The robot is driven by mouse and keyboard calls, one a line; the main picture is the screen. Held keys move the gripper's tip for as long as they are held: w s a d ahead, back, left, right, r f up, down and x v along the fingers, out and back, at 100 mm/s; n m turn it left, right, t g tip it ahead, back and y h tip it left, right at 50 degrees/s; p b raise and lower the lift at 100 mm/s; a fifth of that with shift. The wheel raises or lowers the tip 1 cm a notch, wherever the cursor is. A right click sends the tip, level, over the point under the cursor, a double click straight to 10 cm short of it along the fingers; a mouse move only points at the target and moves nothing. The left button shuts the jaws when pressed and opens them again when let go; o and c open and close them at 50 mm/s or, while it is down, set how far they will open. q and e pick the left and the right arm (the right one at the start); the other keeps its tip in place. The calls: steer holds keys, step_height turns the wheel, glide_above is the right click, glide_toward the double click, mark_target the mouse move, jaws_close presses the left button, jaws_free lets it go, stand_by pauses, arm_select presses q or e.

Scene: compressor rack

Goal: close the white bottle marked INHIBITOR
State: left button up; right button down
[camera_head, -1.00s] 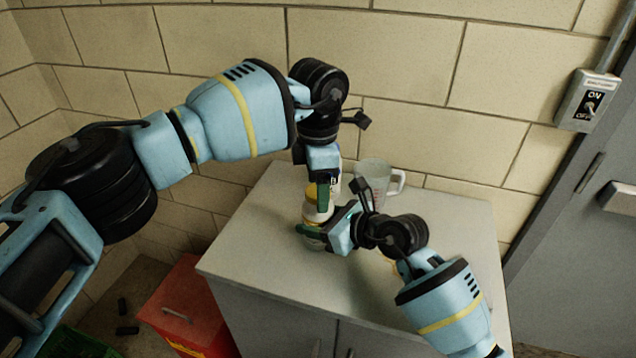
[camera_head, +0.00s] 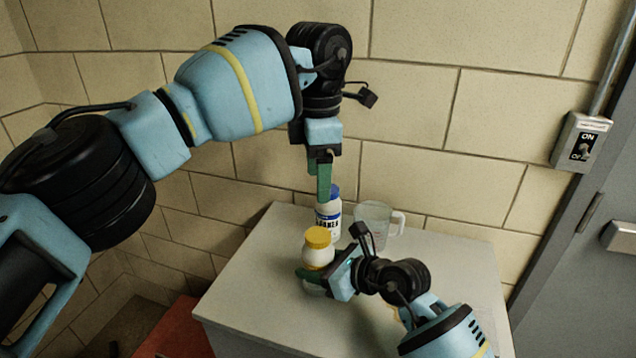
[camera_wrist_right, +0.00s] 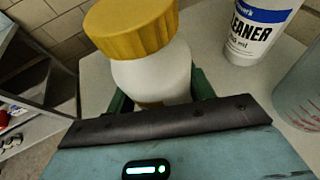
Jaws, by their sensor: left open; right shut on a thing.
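A white bottle (camera_head: 318,258) with a yellow screw cap (camera_head: 318,237) stands at the cabinet top's left part. The cap sits on the bottle's neck; I cannot tell how tight it is. No marking on this bottle can be read. My right gripper (camera_head: 316,279) is shut around the bottle's body, below the cap. In the right wrist view the bottle (camera_wrist_right: 152,77) stands between the green fingers, with the yellow cap (camera_wrist_right: 133,25) on top. My left gripper (camera_head: 324,182) is open and empty, above and apart from the cap, its fingers pointing down.
A white bottle with a blue cap, labelled CLEANER (camera_head: 328,218), stands just behind. A clear measuring jug (camera_head: 373,222) stands to its right, near the wall. The grey cabinet top (camera_head: 260,285) is bare at the left. A red box (camera_head: 178,332) is beside the cabinet.

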steer(key=shift+c, duration=2.4)
jaws_free()
arm_select(q)
steer(key=shift+s+r, duration=0.1)
steer(key=shift+r, duration=0.5)
arm_select(e)
steer(key=shift+v, duration=3.95)
steer(key=shift+f, duration=0.1)
